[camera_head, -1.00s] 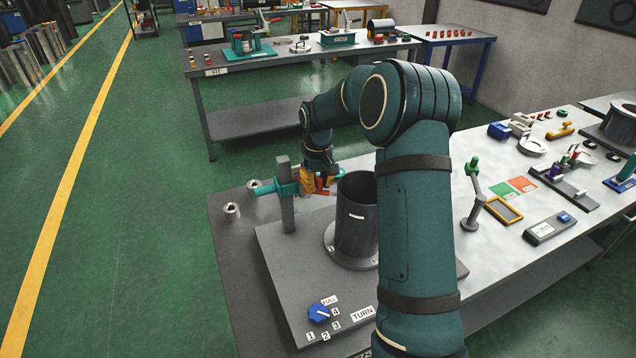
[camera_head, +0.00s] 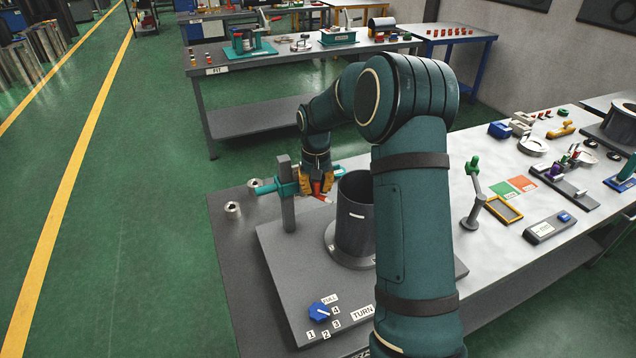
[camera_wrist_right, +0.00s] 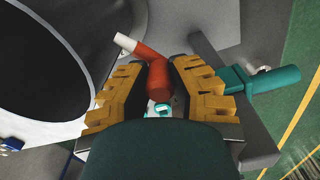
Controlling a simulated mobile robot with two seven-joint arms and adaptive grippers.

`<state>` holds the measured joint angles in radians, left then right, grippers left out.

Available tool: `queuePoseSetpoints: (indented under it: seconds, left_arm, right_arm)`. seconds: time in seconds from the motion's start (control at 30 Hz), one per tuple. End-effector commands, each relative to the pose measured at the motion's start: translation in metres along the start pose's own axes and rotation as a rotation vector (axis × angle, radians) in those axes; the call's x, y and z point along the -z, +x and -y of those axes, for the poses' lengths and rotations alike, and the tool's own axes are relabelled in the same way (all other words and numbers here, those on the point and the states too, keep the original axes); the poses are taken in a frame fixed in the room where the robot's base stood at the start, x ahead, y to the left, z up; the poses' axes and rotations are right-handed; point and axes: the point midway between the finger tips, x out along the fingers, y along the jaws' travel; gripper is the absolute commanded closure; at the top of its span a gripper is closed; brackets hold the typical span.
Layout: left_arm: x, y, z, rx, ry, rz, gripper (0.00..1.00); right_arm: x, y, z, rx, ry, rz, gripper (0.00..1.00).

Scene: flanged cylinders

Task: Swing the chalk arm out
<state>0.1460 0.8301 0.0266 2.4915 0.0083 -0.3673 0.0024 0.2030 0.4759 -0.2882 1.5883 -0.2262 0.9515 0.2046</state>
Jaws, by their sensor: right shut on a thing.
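The chalk arm (camera_head: 268,187) is a teal bar on a grey upright post (camera_head: 287,205). Its red chalk holder (camera_head: 327,183) with a white tip is beside the dark open cylinder (camera_head: 355,225), near its rim. My right gripper (camera_head: 317,192), with yellow fingers, is at the holder. In the right wrist view the fingers (camera_wrist_right: 160,80) are closed around the red holder (camera_wrist_right: 158,78), whose white tip (camera_wrist_right: 125,42) points toward the cylinder's opening (camera_wrist_right: 40,65). The teal bar (camera_wrist_right: 262,80) shows on the right. My left gripper is out of view.
The flanged cylinder stands on a grey plate with a blue knob (camera_head: 320,311) and number labels. A small metal ring (camera_head: 232,209) lies left of the plate. A green-topped lever (camera_head: 472,190) and a yellow-framed tray (camera_head: 504,209) are to the right. My right arm hides part of the table.

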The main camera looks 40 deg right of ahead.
Motion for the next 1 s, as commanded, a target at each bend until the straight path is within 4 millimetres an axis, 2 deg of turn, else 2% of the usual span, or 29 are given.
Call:
queuePoseSetpoints:
  seconds: [0.5, 0.7, 1.0]
  left_arm:
    - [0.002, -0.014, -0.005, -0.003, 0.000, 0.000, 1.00]
    - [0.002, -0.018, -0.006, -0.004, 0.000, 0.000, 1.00]
    - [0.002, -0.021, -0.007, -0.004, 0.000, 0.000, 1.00]
  right_arm:
    - [-0.011, -0.002, 0.018, 0.001, 0.456, -0.002, 1.00]
    - [-0.012, -0.001, 0.022, 0.001, 0.575, -0.001, 1.00]
    - [-0.013, -0.001, 0.025, 0.001, 0.663, -0.003, 1.00]
